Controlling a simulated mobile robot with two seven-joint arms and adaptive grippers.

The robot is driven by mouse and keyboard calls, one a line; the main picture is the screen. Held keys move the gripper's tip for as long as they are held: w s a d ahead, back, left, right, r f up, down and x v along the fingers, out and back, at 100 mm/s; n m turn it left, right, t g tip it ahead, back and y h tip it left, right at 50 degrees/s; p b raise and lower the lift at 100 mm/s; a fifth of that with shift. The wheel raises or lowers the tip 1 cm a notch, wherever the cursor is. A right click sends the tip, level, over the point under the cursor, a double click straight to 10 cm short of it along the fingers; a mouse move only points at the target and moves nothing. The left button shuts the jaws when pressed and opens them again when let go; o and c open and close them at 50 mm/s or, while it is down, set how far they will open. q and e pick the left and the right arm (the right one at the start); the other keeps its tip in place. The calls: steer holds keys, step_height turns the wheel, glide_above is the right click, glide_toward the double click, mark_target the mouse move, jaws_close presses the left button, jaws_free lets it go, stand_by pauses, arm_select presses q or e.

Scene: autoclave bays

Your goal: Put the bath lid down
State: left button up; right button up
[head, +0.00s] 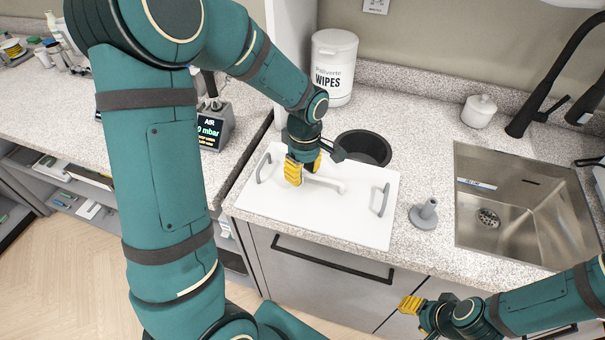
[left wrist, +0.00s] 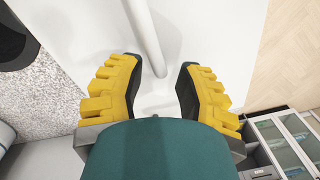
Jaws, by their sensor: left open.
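The bath lid (head: 330,222) is a flat white panel lying level at the front of the speckled worktop. A white bar handle (head: 332,185) runs along its middle, and a grey handle stands at each end. My left gripper (head: 304,170) is over the left part of the lid, pointing down. In the left wrist view its open yellow fingers (left wrist: 167,85) stand on either side of the near end of the white bar (left wrist: 146,30), with a gap visible. My right gripper (head: 412,305) is low in front of the cabinets, apart from the lid; its finger gap is unclear.
A dark round opening (head: 363,148) is behind the lid, with a white wipes tub (head: 333,70) farther back. A grey stand (head: 425,214) is right of the lid, before the steel sink (head: 520,205). A pressure display (head: 210,130) stands on the left bench.

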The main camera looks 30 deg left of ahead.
arm_select(q)
step_height(320, 180, up, 10)
steer(key=p, duration=0.1)
steer(key=shift+w+r+p, duration=0.2)
steer(key=shift+w+p, duration=0.1)
steer(key=shift+p, duration=0.05)
arm_select(e)
steer(key=shift+w+d+r, duration=0.1)
steer(key=shift+w+r, duration=0.05)
steer(key=shift+r, duration=0.35)
steer(key=shift+w+r, duration=0.15)
steer(key=shift+r, duration=0.3)
